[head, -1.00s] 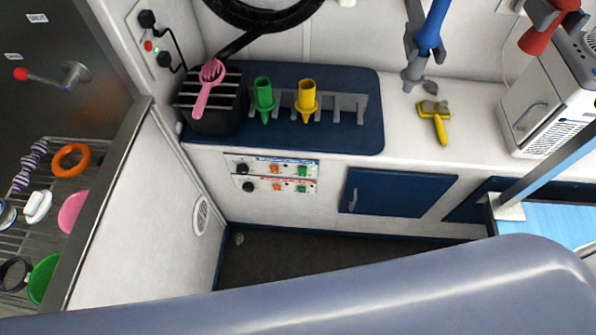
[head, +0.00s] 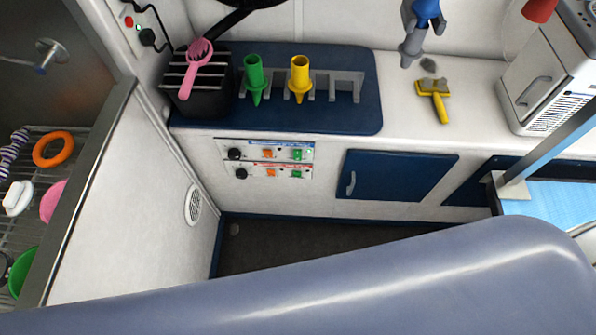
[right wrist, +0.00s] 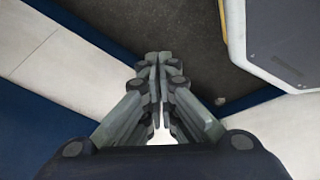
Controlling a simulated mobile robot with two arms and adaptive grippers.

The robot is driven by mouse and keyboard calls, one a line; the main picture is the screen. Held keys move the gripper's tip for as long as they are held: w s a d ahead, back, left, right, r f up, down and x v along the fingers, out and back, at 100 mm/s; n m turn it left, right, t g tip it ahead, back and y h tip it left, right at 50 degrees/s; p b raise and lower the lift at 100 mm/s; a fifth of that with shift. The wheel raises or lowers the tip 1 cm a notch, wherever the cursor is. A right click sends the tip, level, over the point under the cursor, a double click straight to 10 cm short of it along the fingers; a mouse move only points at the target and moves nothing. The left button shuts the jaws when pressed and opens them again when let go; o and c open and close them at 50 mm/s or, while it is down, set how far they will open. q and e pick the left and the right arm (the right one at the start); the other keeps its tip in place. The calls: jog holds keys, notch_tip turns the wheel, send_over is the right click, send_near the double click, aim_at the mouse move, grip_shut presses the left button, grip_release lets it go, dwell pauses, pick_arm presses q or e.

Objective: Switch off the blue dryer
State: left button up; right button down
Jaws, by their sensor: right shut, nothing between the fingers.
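The blue dryer (head: 425,12) hangs at the back wall above the counter, its grey nozzle pointing down; its top is cut off by the picture edge. Below the counter is a control panel (head: 283,162) with two rows. The upper row has a blue label, a black knob (head: 235,154), an orange switch (head: 267,153) and a green switch (head: 297,154). The lower row has a red label and similar controls. Switch positions are too small to tell. My right gripper (right wrist: 158,62) is shut and empty in the right wrist view, over dark floor. My left gripper is not in view.
A blue mat (head: 350,118) holds green (head: 254,78) and yellow (head: 299,78) nozzles. A yellow-handled tool (head: 435,98) and a white cabinet unit (head: 550,85) stand right. A blue cupboard door (head: 395,176) is beside the panel. A wire rack (head: 30,190) is at left.

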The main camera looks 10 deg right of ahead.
aim_at(297, 155)
jog(key=w+a+r+n+t+y+b, duration=0.1)
jog(key=w+r+n+t+b, duration=0.3)
jog(key=w, duration=0.4)
jog(key=w+a+r+n+t+y+b, duration=0.1)
jog(key=w+r+n+t+b, duration=0.15)
jog(key=w+b, duration=0.45)
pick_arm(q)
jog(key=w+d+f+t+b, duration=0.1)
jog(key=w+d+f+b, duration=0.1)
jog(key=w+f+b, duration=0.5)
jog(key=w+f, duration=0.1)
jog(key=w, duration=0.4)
pick_arm(e)
jog(key=w+a+r+n+t+y, duration=0.1)
jog(key=w+a+r+n+y, duration=0.1)
jog(key=r, duration=0.4)
jog(key=w+a+r+n+t+y, duration=0.1)
jog(key=a+r+n+y, duration=0.1)
jog(key=a+r+n, duration=0.3)
jog(key=w+a+r+n+t+y, duration=0.1)
jog(key=w+a+r+n+y, duration=0.1)
jog(key=r, duration=0.6)
jog(key=shift+w+a+r+n+t+y, duration=0.2)
jog(key=shift+w+a+n+t+y, duration=0.15)
jog(key=shift+a+n, duration=0.4)
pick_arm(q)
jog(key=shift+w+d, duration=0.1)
pick_arm(e)
jog(key=shift+d, duration=0.1)
